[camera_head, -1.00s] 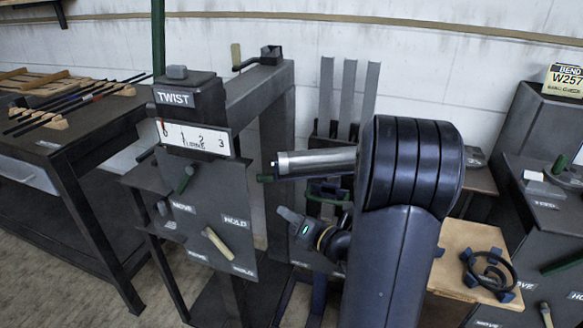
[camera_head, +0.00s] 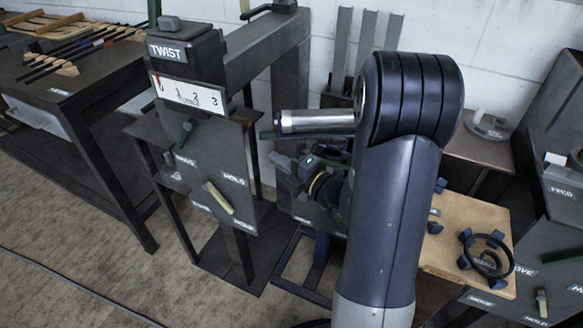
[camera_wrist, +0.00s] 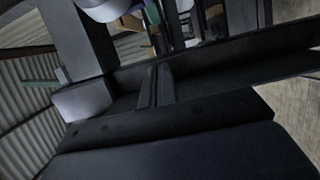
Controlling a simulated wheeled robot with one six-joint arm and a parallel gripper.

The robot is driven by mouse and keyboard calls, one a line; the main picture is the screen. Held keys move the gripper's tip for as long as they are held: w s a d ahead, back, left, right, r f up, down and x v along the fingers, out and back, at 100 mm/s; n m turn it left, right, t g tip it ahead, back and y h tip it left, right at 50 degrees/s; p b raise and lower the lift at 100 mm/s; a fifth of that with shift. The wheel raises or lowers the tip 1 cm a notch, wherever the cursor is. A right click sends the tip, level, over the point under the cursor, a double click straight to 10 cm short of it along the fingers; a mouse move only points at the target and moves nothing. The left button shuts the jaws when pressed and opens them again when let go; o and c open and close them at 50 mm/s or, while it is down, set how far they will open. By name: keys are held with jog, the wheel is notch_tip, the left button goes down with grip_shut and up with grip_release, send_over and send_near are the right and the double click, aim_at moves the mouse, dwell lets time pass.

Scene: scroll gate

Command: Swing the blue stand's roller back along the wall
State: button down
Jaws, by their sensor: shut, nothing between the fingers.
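The dark blue stand's base (camera_head: 308,262) shows low in the head view, on the floor behind my arm. Most of the stand is hidden by my arm, and I cannot make out its roller. My gripper (camera_head: 282,163) is just right of the dark panel marked HOLD, above the blue base. It is small and dark there, and shut with nothing held. In the wrist view, dark bars and broad dark surfaces fill the picture close up. A pale grey block (camera_wrist: 83,101) shows at left. I cannot tell any of these as the roller.
The TWIST post (camera_head: 178,60) with levers stands left of my gripper, close by. A dark table (camera_head: 72,85) with rods is further left. A wooden board (camera_head: 465,240) with a black ring lies right of my arm. Open floor (camera_head: 110,270) is at lower left.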

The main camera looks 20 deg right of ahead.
jog(key=w, duration=0.7)
jog(key=shift+w+a+b, duration=0.25)
jog(key=shift+a+b, duration=0.15)
jog(key=shift+a, duration=0.05)
